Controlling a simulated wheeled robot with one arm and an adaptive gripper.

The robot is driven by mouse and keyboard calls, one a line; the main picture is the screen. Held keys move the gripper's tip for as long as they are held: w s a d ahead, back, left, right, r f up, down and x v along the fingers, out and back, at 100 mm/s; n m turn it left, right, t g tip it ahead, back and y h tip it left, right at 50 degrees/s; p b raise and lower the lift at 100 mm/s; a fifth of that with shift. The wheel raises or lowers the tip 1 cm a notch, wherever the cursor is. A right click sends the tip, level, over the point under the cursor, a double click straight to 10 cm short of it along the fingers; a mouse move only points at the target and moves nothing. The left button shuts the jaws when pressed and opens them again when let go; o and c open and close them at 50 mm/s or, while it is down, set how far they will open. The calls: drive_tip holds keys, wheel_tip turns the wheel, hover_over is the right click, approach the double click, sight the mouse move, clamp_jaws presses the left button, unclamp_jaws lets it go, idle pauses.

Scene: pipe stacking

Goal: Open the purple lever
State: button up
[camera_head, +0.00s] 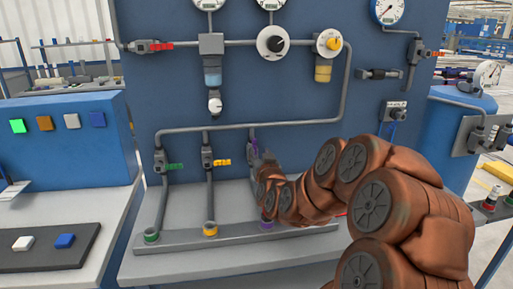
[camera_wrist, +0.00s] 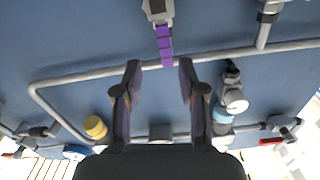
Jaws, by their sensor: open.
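The purple lever (camera_head: 254,145) is on a valve on the blue panel, right of the green and yellow levers. My arm partly hides it in the head view. In the wrist view the purple lever (camera_wrist: 164,40) extends from its grey valve toward my gripper. My gripper (camera_wrist: 160,74) is open, with one finger to each side of the lever's line. The lever's free end shows near the gap between the fingertips. I cannot tell whether any finger touches it. In the head view my gripper (camera_head: 266,159) is close to the lever and partly hidden by my wrist.
A green lever (camera_head: 174,166) and a yellow lever (camera_head: 222,162) sit on valves to the left. Grey pipes (camera_head: 225,126) run across the panel. A grey pipe base (camera_head: 180,243) with coloured fittings lies below. A red lever (camera_head: 160,45) is at upper left.

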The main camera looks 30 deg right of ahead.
drive_tip(key=shift+p+x, duration=0.4)
drive_tip(key=shift+x, duration=2.9)
clamp_jaws()
